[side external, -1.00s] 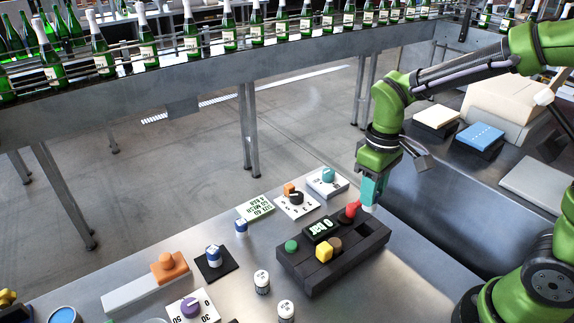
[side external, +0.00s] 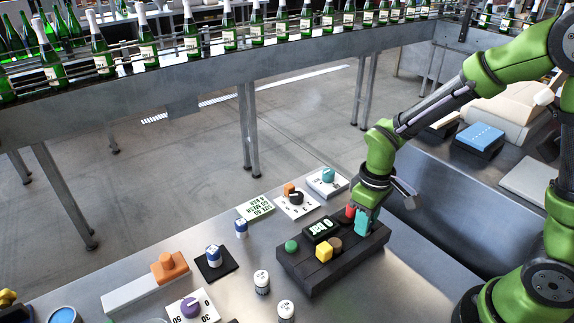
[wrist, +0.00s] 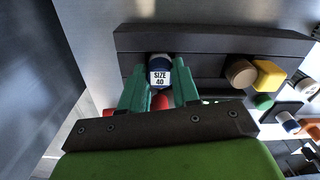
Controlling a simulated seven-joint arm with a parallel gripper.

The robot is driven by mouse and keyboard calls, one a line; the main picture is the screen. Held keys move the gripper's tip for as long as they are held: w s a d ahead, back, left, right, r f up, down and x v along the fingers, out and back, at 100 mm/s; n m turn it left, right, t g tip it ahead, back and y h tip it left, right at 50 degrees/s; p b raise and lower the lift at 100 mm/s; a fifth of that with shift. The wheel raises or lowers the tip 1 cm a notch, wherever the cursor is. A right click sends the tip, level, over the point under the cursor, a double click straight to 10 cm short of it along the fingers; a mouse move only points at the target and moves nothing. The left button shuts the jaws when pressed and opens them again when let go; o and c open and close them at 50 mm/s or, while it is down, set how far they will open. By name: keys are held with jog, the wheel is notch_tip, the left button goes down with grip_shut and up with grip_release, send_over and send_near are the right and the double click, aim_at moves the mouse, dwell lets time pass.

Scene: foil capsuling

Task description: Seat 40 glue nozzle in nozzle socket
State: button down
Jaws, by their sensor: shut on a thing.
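The 40 glue nozzle (wrist: 160,76) is a small white and dark-blue piece labelled "SIZE 40" in the wrist view. My gripper (wrist: 160,88) has its teal fingers shut on it, one on each side. In the side external view my gripper (side external: 362,224) is low at the right end of a dark slotted block (side external: 310,277), beside a red knob (side external: 350,211). The fingers hide the nozzle there. The nozzle socket cannot be made out clearly, and I cannot tell whether the nozzle's lower end is inside an opening of the block.
The block also carries a green knob (side external: 291,246), a yellow piece (side external: 324,252), a brown knob (side external: 335,243) and a display (side external: 321,229). Several small white and blue cylinders, including one in front (side external: 262,282), stand on the metal table. A bottle conveyor (side external: 300,48) runs behind.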

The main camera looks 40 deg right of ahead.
jog(key=c, duration=0.8)
grip_release()
jog(key=shift+f, duration=0.1)
notch_tip(320, 180, up, 11)
jog(key=shift+s+d+r+m+t+y, duration=0.2)
jog(key=shift+s+r+m+t+y, duration=0.3)
jog(key=shift+s+r+m+t, duration=1.4)
jog(key=shift+s+d+r+m+t+y, duration=0.15)
jog(key=shift+s+r+m+t+y, duration=0.35)
jog(key=shift+s+r+m+t, duration=1.15)
jog(key=shift+s+r+n, duration=0.4)
jog(key=shift+r+n, duration=0.05)
jog(key=shift+r, duration=0.1)
